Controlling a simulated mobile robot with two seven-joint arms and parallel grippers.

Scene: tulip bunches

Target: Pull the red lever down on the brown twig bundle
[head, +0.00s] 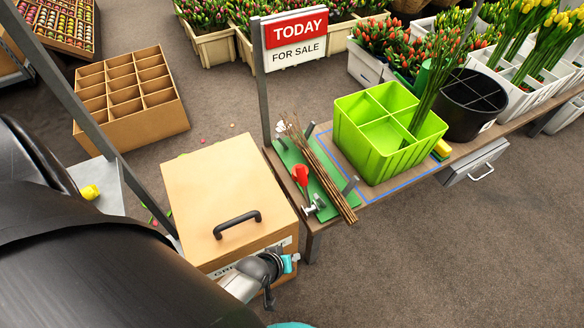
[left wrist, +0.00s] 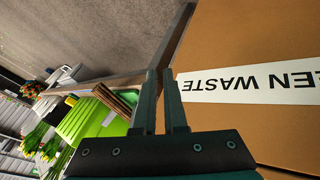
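The brown twig bundle (head: 325,172) lies lengthwise on a green board (head: 291,158) at the table's left end. The red lever (head: 300,174) stands up beside the bundle's left side, above a small metal clamp (head: 313,207). In the left wrist view the bundle (left wrist: 112,100) shows small and partly hidden, and I cannot make out the lever. My left gripper (head: 284,266) is in front of the cardboard bin, apart from the lever and twigs. In the left wrist view its fingers (left wrist: 163,100) have a narrow empty gap between them. My right gripper is not in view.
The lidded cardboard bin (head: 205,190) with a black handle (head: 237,223) stands left of the table. A sign post (head: 261,85) rises by the board's far end. A lime green crate (head: 362,150) and a black bucket (head: 466,112) stand to the right. Front right floor is clear.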

